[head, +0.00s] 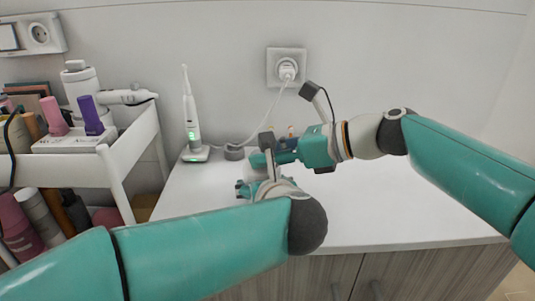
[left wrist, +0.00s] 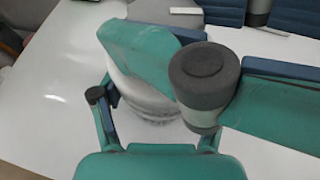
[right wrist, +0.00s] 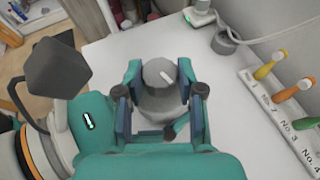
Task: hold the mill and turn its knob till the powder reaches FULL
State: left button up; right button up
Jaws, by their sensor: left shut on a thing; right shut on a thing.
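The mill has a grey round knob with a white pointer bar (right wrist: 160,76), seen from above in the right wrist view. My right gripper (right wrist: 165,92) is shut on the knob, a finger on each side. The mill's pale body (left wrist: 140,92) shows partly in the left wrist view, with my left gripper (left wrist: 152,118) shut on it from low down. In the head view my right gripper (head: 270,154) is above my left gripper (head: 258,186), and together they hide most of the mill. The powder level and any FULL mark cannot be read.
A toothbrush on a charger (head: 191,130) and a grey ring (head: 234,153) stand behind, near a wall socket (head: 287,68). A rack of numbered tools (right wrist: 278,105) lies close by. The cosmetics cart (head: 133,150) is at left. The white top's right side (head: 390,205) is clear.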

jog(key=n+g, duration=0.3)
jog(key=n+g+y, duration=0.1)
jog(key=g, duration=0.1)
jog(key=shift+w, duration=0.4)
jog(key=shift+n, duration=0.4)
jog(key=shift+g, duration=0.5)
jog(key=o, duration=1.2)
jog(key=shift+c, duration=0.2)
jog(key=shift+s, duration=0.1)
jog(key=shift+t, duration=0.4)
